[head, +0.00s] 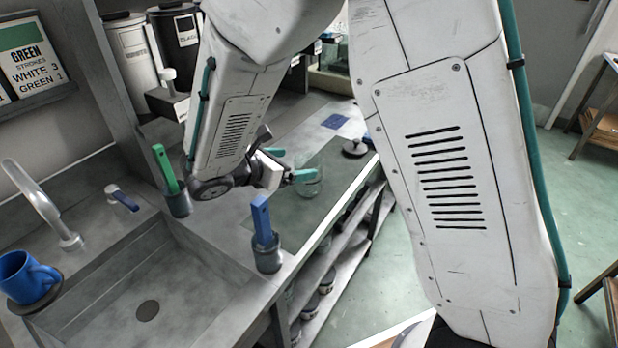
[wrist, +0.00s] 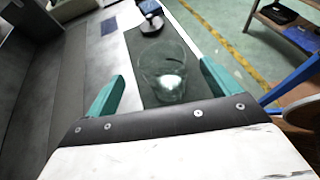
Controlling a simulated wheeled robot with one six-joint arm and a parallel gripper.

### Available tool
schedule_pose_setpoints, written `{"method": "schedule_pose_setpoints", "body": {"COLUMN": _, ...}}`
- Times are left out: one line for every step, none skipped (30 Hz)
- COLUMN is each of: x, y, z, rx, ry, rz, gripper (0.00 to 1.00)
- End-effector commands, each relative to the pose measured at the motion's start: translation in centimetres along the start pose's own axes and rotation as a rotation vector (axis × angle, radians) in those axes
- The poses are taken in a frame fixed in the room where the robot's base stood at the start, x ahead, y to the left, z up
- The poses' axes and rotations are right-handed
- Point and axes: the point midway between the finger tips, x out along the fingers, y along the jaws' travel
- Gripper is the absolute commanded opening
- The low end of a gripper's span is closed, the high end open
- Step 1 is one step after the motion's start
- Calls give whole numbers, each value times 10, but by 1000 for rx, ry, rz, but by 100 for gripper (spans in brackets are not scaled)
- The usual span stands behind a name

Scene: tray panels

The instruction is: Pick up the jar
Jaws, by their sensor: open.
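A clear glass jar (head: 309,183) stands on a dark green mat (head: 338,158) on the counter in the head view. In the wrist view the jar (wrist: 163,78) lies ahead of my gripper, centred between the fingers. My gripper (head: 283,165) is open, with two teal fingertips pointing towards the jar; it also shows at the bottom of the wrist view (wrist: 161,92). The jaws are empty. In the head view one fingertip overlaps the jar's near side; I cannot tell whether they touch.
A blue-handled brush in a grey cup (head: 267,257) and a green-handled one in another cup (head: 178,203) stand near the sink (head: 150,270). A blue mug (head: 28,279) sits left. A metal-topped item (head: 355,147) stands beyond the jar. The counter's edge runs close to the jar's right.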

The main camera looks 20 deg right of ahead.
Motion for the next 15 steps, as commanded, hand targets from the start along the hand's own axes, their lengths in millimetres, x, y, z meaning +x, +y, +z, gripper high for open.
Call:
{"method": "schedule_pose_setpoints", "body": {"x": 2, "y": 2, "z": -2, "rx": -12, "ry": -6, "rz": 7, "gripper": 89}}
{"method": "schedule_pose_setpoints", "body": {"x": 5, "y": 3, "z": -3, "rx": -15, "ry": -8, "rz": 8, "gripper": 89}}
{"method": "schedule_pose_setpoints", "body": {"x": 9, "y": 3, "z": -3, "rx": -18, "ry": -9, "rz": 10, "gripper": 89}}
{"method": "schedule_pose_setpoints", "body": {"x": 12, "y": 3, "z": -4, "rx": -19, "ry": -9, "rz": 10, "gripper": 89}}
{"method": "schedule_pose_setpoints", "body": {"x": 16, "y": 3, "z": -3, "rx": -19, "ry": -9, "rz": 10, "gripper": 89}}
{"method": "schedule_pose_setpoints", "body": {"x": 21, "y": 2, "z": -3, "rx": -18, "ry": -8, "rz": 8, "gripper": 89}}
{"method": "schedule_pose_setpoints", "body": {"x": 24, "y": 2, "z": -3, "rx": -17, "ry": -8, "rz": 8, "gripper": 89}}
{"method": "schedule_pose_setpoints", "body": {"x": 28, "y": 2, "z": -3, "rx": -17, "ry": -9, "rz": 8, "gripper": 89}}
{"method": "schedule_pose_setpoints", "body": {"x": 32, "y": 1, "z": -3, "rx": -17, "ry": -9, "rz": 8, "gripper": 89}}
{"method": "schedule_pose_setpoints", "body": {"x": 36, "y": 0, "z": -3, "rx": -16, "ry": -8, "rz": 7, "gripper": 89}}
{"method": "schedule_pose_setpoints", "body": {"x": 40, "y": 0, "z": -4, "rx": -16, "ry": -7, "rz": 6, "gripper": 89}}
{"method": "schedule_pose_setpoints", "body": {"x": 47, "y": -1, "z": -4, "rx": -16, "ry": -8, "rz": 7, "gripper": 89}}
{"method": "schedule_pose_setpoints", "body": {"x": 52, "y": -2, "z": -4, "rx": -16, "ry": -8, "rz": 6, "gripper": 89}}
{"method": "schedule_pose_setpoints", "body": {"x": 57, "y": -3, "z": -4, "rx": -15, "ry": -8, "rz": 5, "gripper": 89}}
{"method": "schedule_pose_setpoints", "body": {"x": 62, "y": -3, "z": -4, "rx": -15, "ry": -8, "rz": 7, "gripper": 89}}
